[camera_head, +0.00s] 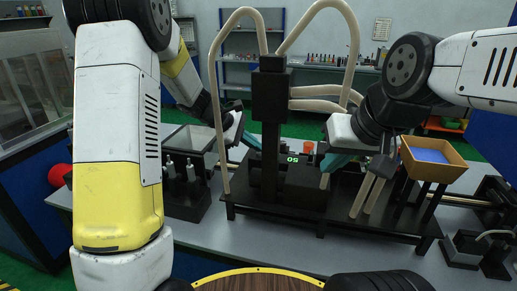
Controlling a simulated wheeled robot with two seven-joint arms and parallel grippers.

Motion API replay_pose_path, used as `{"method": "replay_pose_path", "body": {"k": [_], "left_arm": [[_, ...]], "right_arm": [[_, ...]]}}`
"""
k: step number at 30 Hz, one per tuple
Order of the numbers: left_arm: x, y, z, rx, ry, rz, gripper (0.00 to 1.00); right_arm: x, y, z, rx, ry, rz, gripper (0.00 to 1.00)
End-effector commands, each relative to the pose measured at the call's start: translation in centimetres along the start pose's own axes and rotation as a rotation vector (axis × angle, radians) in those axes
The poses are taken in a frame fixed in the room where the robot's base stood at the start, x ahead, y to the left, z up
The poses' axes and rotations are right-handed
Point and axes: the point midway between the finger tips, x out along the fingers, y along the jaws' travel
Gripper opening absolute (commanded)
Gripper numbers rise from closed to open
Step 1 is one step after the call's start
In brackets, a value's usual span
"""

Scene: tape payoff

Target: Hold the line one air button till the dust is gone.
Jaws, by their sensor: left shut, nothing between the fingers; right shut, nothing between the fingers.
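A black machine (270,95) with beige hoses stands on a black base plate on the grey bench. Its low front box carries a green digital display (292,159), and a small orange-red part (308,147) shows just above and right of it. I cannot tell whether that part is the line one air button; no label is readable. I cannot make out any dust.
An orange tray with a blue inside (432,155) stands on black posts at the right. Beige hoses (345,40) loop above the machine. Black fixtures (187,190) stand at the left. The bench front (300,250) is clear. Shelves (250,50) line the back.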

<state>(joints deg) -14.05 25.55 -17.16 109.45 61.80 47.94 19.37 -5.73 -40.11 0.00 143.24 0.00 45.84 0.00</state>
Motion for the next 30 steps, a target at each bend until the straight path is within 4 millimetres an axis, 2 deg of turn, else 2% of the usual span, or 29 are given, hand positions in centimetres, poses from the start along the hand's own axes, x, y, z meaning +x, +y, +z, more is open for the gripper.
{"method": "replay_pose_path", "body": {"k": [6, 17, 30], "left_arm": [[-0.8, 0.7, 0.6, 0.002, 0.000, 0.002, 0.00], [-1.0, 0.8, 0.7, 0.000, 0.000, 0.001, 0.00], [-3.8, 2.8, 2.8, 0.002, -0.001, 0.003, 0.00]], "right_arm": [[0.0, 0.0, 0.0, 0.000, 0.000, 0.000, 0.00], [0.0, 0.0, 0.0, 0.000, 0.000, 0.000, 0.00], [0.0, 0.0, 0.0, 0.000, 0.000, 0.000, 0.00]]}}
